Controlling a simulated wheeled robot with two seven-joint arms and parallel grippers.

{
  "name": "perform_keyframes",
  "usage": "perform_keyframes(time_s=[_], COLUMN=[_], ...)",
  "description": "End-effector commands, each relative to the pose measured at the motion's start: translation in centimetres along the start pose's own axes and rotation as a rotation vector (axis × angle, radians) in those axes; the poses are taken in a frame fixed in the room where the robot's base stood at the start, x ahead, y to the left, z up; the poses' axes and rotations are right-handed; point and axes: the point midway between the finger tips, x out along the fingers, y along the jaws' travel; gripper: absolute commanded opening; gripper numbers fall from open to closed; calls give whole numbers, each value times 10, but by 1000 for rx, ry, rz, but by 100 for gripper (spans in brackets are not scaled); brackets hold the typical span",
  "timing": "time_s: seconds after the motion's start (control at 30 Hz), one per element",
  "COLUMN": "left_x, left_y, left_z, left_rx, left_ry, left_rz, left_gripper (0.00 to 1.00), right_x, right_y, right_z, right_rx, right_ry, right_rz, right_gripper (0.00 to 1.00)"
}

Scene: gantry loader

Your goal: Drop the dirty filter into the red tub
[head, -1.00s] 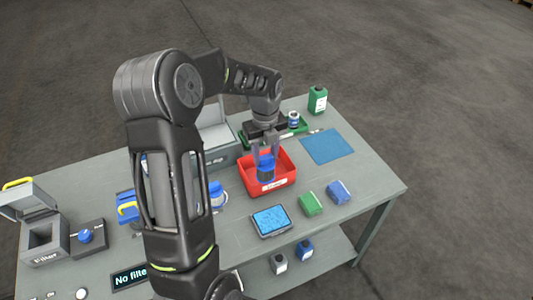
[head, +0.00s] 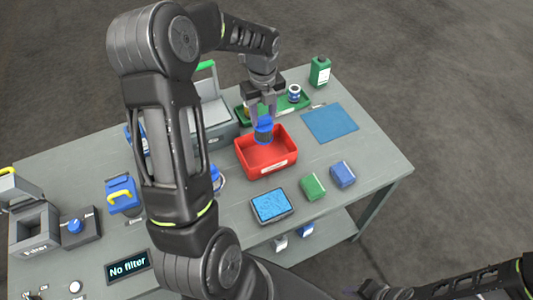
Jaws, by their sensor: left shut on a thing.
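The dirty filter (head: 264,130), a small cylinder with a dark middle and blue ends, hangs upright from my left gripper (head: 264,117). The gripper points down and is shut on the filter's top. The red tub (head: 281,164) stands on the table just below, with a white label on its front. The filter is over the tub's back part, and its lower end appears near rim height. The bare red floor of the tub shows in front of it. My right arm shows at the bottom right; its gripper (head: 386,291) is cut off by the picture's lower edge.
A green tray (head: 300,103) with a small can lies behind the tub. A blue mat (head: 330,123) lies to the right. A blue-topped tray (head: 271,205), a green block (head: 312,187) and a blue block (head: 342,175) lie in front. A display (head: 128,267) reads "No filter".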

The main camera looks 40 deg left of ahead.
Motion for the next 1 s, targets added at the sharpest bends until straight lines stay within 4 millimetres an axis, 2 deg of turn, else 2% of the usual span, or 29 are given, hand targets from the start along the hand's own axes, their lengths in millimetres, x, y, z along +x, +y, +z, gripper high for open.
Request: perform_keyframes(time_s=[0.03, 0.3, 0.47, 0.73, 0.77, 1.0], left_x=[10, 39, 46, 45, 45, 45], left_y=[0, 0, 0, 0, 0, 0], left_z=[0, 0, 0, 0, 0, 0], left_rx=[0, -1, -1, 0, 0, 0], left_ry=[0, 0, 0, 0, 0, 0], left_rz=[1, 0, 0, 0, 0, 0], left_gripper=[0, 0, 0, 0, 40, 60], right_x=[8, 26, 30, 29, 29, 29], right_y=[2, 7, 8, 7, 7, 8], right_z=[0, -3, -4, -4, -4, -4], right_rx=[-1, -6, -7, -8, -7, -7], right_ry=[1, 8, 10, 10, 10, 10], right_rz=[-1, -9, -11, -11, -11, -11], right_gripper=[36, 36, 36, 36, 36, 36])
